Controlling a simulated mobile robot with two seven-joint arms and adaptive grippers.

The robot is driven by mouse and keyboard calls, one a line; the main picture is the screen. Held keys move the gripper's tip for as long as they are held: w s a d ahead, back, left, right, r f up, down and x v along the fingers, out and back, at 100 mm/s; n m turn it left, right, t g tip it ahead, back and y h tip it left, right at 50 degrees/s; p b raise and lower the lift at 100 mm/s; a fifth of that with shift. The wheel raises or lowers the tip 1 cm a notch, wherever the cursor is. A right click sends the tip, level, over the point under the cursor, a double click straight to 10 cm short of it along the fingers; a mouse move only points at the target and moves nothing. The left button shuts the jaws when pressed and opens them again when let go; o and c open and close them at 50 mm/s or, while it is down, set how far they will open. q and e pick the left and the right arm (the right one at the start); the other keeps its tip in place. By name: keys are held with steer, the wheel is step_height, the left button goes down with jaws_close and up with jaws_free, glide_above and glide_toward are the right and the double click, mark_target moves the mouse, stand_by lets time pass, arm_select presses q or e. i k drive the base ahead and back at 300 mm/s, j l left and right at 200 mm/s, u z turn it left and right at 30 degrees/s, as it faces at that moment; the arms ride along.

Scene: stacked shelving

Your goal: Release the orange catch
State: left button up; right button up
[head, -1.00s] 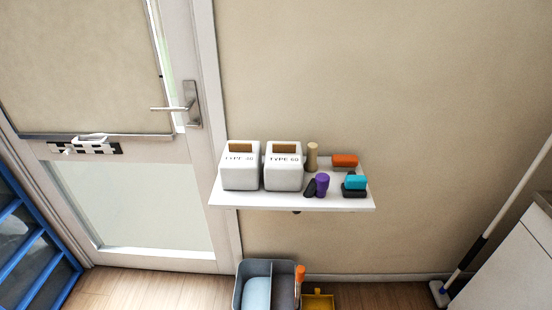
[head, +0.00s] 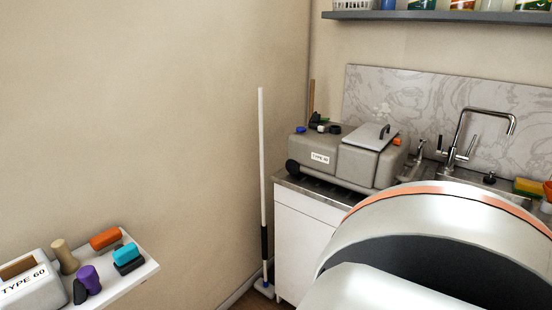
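A grey machine (head: 345,160) labelled "TYPE" and a number too small to read for sure stands on the counter in the head view. A small orange part (head: 397,141) sits at its right end, beside a raised grey lid (head: 371,137) with a dark handle. It may be the orange catch, but it is too small to tell its position. Neither gripper is in view. A large pale rounded link of my own arm fills the lower right and hides part of the counter.
A white wall shelf (head: 136,281) at lower left holds a "TYPE 60" box (head: 30,285), an orange block (head: 105,238), a teal block (head: 126,252) and a purple cylinder (head: 89,277). A mop (head: 262,180) leans in the corner. A sink tap (head: 480,125) stands right of the machine.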

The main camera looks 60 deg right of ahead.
mark_target(397, 141)
steer(key=z, duration=2.4)
